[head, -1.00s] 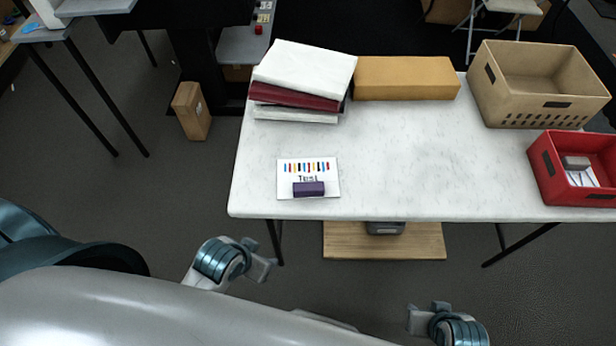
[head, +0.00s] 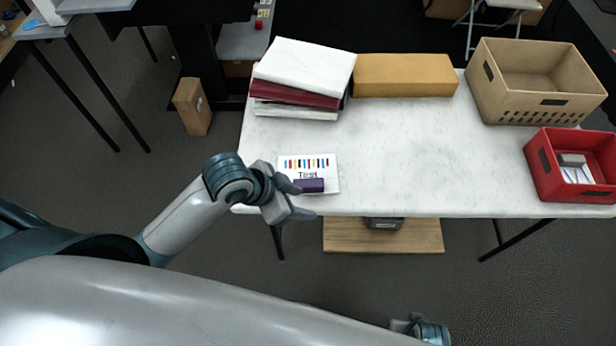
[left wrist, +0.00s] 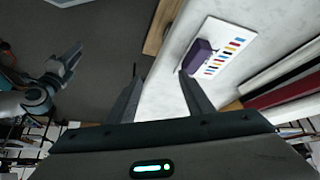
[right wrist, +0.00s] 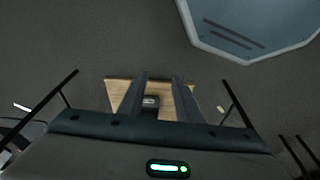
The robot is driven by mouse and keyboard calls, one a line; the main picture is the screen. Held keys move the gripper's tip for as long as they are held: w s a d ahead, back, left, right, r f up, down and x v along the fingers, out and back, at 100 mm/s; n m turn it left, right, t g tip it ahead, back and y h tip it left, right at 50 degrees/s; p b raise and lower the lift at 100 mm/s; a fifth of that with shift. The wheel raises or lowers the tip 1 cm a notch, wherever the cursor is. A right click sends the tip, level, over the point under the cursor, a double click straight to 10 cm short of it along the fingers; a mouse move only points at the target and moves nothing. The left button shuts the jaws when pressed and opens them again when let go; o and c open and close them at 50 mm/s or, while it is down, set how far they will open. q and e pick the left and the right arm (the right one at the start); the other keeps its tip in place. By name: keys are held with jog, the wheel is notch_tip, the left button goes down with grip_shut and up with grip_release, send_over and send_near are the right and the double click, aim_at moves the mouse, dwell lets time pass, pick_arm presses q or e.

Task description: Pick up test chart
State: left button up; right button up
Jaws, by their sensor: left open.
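The test chart (head: 327,168) is a white sheet with coloured bars and the word "Test". It lies flat near the table's front left. A purple block (head: 310,186) rests on its lower part; both chart (left wrist: 236,42) and block (left wrist: 199,57) show in the left wrist view. My left gripper (head: 296,199) is open and empty at the table's front edge, just left of the block. Its fingers (left wrist: 160,85) are apart in the left wrist view. My right gripper (right wrist: 162,80) has its fingers apart with nothing between them, low in front of the table.
White and dark red binders (head: 305,68) are stacked behind the chart, beside a tan box (head: 405,76). A beige crate (head: 525,110) and a red bin (head: 565,192) stand at the right. The middle of the white table (head: 430,150) is clear.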

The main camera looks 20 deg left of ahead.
pick_arm(q)
jog(key=w+a+r+m+g, duration=0.2)
jog(key=w+a+r+m, duration=0.2)
jog(key=w+a+r, duration=0.3)
jog(key=shift+a+r+m+g, duration=0.25)
jog(key=shift+r+m+g, duration=0.15)
jog(key=shift+r, duration=0.55)
pick_arm(e)
jog(key=s+d+f+g, duration=0.1)
jog(key=s+d+f, duration=0.2)
jog(key=s+f, duration=1.6)
notch_tip(320, 180, down, 2)
jog(key=shift+s+d+f+g, duration=0.1)
jog(key=shift+s+d+g, duration=0.1)
jog(key=shift+g, duration=0.1)
pick_arm(q)
jog(key=shift+w+f, duration=0.1)
jog(key=p, duration=0.3)
send_over(300, 184)
jog(key=f, duration=1)
jog(key=shift+a, duration=0.2)
jog(key=shift+d+f, duration=0.2)
jog(key=shift+f, duration=0.4)
pick_arm(e)
jog(key=shift+r, duration=1.65)
jog(key=shift+r, duration=0.1)
